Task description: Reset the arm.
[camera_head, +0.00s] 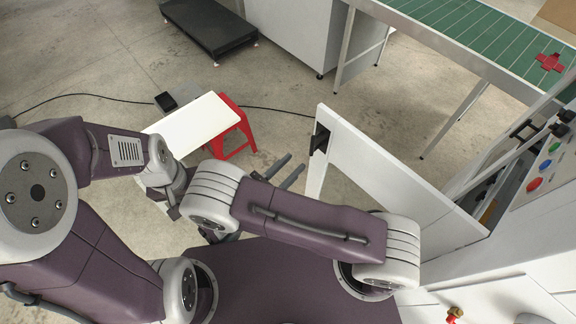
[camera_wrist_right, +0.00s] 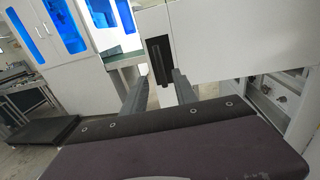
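My right gripper (camera_head: 284,172) points away over the floor, just left of the open white door (camera_head: 385,168) of the machine. Its two grey fingers are apart with nothing between them; they also show spread in the right wrist view (camera_wrist_right: 160,92). The door's black handle (camera_head: 319,139) is to the right of the fingers and apart from them in the head view. In the wrist view the handle (camera_wrist_right: 159,60) appears beyond the finger gap. My left arm comes in from the left; its wrist is beside my right arm, and its fingertips are not clear.
A white-topped red stool (camera_head: 190,124) stands beyond my arms. A green conveyor (camera_head: 470,35) runs across the upper right. The machine's button panel (camera_head: 543,165) is at the right. A black platform (camera_head: 208,27) lies at the back. Floor between the stool and door is mostly clear, with a cable.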

